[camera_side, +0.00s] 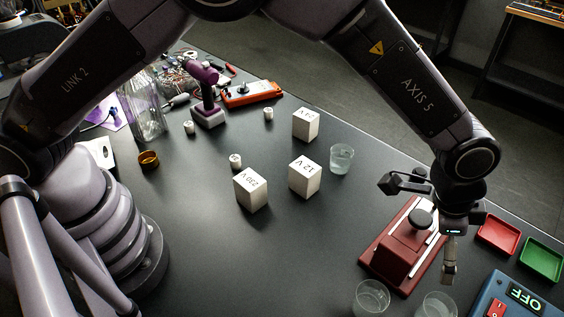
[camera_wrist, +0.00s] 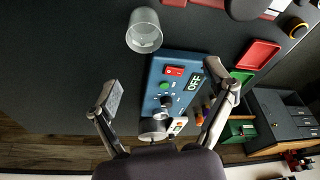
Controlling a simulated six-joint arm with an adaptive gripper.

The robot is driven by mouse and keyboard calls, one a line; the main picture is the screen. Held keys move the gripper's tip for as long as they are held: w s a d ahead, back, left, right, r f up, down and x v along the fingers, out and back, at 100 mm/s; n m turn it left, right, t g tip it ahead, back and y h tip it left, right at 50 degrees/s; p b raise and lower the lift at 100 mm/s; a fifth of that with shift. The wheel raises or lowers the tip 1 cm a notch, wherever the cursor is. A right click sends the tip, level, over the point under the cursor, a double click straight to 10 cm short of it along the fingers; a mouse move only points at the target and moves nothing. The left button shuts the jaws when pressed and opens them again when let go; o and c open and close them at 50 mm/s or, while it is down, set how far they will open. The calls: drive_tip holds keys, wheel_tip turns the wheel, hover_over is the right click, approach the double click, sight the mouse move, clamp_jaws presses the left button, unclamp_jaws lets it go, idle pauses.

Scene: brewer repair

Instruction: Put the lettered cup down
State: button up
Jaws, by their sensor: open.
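My gripper (camera_side: 448,268) points down beside the dark red press, above the table. In the wrist view its two fingers (camera_wrist: 166,97) stand wide apart, and I see no cup held between them. One clear cup (camera_side: 437,306) stands left of the blue OFF box, cut by the lower picture edge. A clear cup also shows in the wrist view (camera_wrist: 145,31), upper left of the same box. A second clear cup (camera_side: 371,298) stands further left, and a third (camera_side: 342,158) stands beside the white cubes. I cannot make out a letter on any cup.
The blue OFF box (camera_side: 525,299) stands at lower right. The dark red press (camera_side: 398,258) is close to my gripper. A red tray (camera_side: 498,235) and a green tray (camera_side: 542,259) lie to the right.

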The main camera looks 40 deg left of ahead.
drive_tip(key=w+a+r+n+t, duration=0.1)
drive_tip(key=w+a+r+n, duration=0.1)
drive_tip(key=a+r, duration=0.6)
drive_tip(key=w+a+r+n, duration=0.2)
drive_tip(key=a+r, duration=0.6)
drive_tip(key=a, duration=0.1)
drive_tip(key=s+a+r+n+t, duration=0.1)
drive_tip(key=s+a+r+n, duration=0.1)
drive_tip(key=s+a+r, duration=0.45)
drive_tip(key=s+a+r+n+t, duration=0.1)
drive_tip(key=a+r, duration=0.2)
drive_tip(key=a, duration=0.7)
drive_tip(key=s+a+n+y, duration=0.1)
drive_tip(key=s+a+n, duration=0.2)
drive_tip(key=s+a, duration=0.3)
drive_tip(key=s+a+f+n+t+y, duration=0.1)
drive_tip(key=s+a+n, duration=0.1)
drive_tip(key=s+a, duration=0.4)
drive_tip(key=s, duration=0.5)
drive_tip(key=shift+a+n+y, duration=0.35)
drive_tip(key=shift+n+y, duration=0.05)
